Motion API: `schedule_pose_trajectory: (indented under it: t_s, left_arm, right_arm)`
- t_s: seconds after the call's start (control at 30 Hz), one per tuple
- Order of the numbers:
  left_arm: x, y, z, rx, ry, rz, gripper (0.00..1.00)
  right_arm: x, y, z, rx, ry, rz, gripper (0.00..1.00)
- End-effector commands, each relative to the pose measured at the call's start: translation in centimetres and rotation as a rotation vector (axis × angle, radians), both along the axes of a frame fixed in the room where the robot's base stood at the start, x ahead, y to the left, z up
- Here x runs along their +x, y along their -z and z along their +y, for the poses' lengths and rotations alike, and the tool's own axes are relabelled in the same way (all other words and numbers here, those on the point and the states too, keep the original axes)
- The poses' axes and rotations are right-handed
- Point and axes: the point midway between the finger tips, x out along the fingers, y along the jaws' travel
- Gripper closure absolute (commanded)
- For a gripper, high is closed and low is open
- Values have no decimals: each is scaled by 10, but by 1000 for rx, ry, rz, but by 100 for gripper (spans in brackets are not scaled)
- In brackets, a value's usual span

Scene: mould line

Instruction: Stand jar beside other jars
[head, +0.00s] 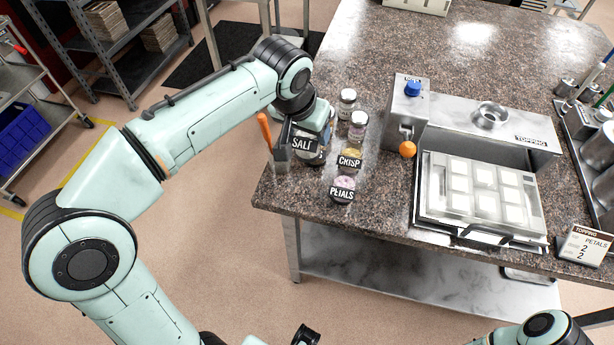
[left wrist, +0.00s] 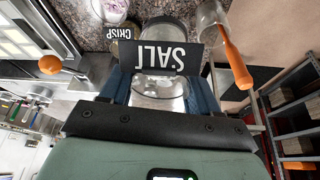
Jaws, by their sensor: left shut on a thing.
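My left gripper (head: 314,136) is low over the left end of the stone counter, near its left edge. In the left wrist view, its blue fingers (left wrist: 160,100) are shut on a clear jar (left wrist: 158,88) with pale contents. A black SALT label (left wrist: 158,57) stands across the jar and hides part of it; the label also shows in the head view (head: 302,145). To its right are a CRISP jar (head: 352,153), a PETALS jar (head: 344,183) and two lidded jars (head: 348,98) (head: 358,124). Whether the held jar touches the counter is unclear.
A holder (head: 281,155) with an orange-handled tool (head: 265,131) stands close left of my left gripper. A metal dispenser (head: 408,105) with blue and orange knobs and a topping tray (head: 428,190) stand to the right. The back of the counter (head: 385,40) is mostly clear.

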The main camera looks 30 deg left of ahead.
Motion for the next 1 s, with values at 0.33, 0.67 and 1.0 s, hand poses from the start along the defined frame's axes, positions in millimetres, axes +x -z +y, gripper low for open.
schedule_pose_trajectory:
  t_s: [0.33, 0.67, 1.0]
  left_arm:
    - [0, 82, 1, 0, -2, 1, 73]
    - [0, 120, 1, 1, -4, 3, 73]
    - [0, 134, 1, 0, -4, -2, 73]
  right_arm:
    - [-7, 17, 0, 1, -1, 8, 60]
    - [-9, 23, 0, 1, 0, 11, 60]
    - [-9, 25, 0, 1, -1, 12, 60]
